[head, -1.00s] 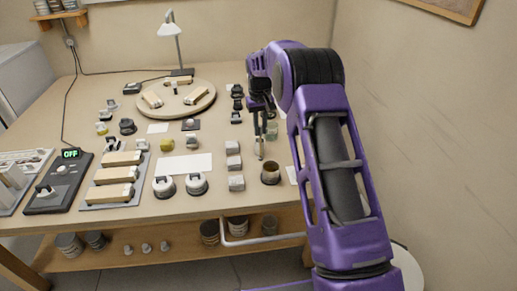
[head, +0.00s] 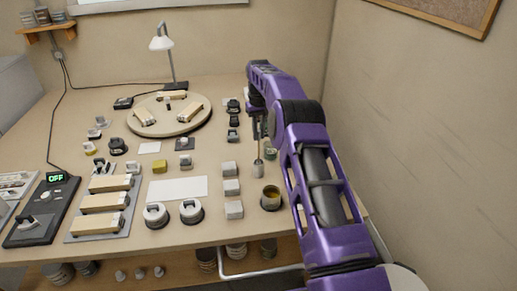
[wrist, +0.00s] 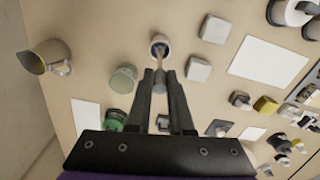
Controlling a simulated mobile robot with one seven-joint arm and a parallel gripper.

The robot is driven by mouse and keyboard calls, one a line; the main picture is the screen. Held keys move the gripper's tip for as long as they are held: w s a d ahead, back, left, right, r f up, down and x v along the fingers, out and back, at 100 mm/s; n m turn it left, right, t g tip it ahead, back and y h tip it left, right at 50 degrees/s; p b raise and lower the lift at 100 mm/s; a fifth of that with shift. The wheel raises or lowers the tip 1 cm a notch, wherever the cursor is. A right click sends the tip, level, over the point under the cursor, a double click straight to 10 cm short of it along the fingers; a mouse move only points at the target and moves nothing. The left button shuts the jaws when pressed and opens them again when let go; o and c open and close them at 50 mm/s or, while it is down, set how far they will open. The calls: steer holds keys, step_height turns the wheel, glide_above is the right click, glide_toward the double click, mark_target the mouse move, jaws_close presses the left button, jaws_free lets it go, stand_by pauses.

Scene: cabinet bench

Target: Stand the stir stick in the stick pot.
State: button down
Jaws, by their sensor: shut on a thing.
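My gripper (wrist: 160,78) is shut on the thin stir stick (head: 257,149), which hangs down close to upright below the fingers. In the head view, the pot (head: 258,172) stands on the bench right below the stick. The stick's lower end is at the pot's mouth; I cannot tell how deep it goes. My gripper in the head view (head: 256,134) is above the pot, partly hidden by my purple arm.
A green-tinted jar (wrist: 123,78) is beside the pot. Several grey blocks (head: 231,188) stand to its left. The wall is close on the right.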

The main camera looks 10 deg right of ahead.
mark_target(259, 140)
steer(key=shift+f, duration=2.6)
steer(key=shift+f, duration=0.15)
steer(key=c, duration=0.8)
jaws_free()
step_height(259, 140, up, 12)
steer(key=shift+r, duration=0.25)
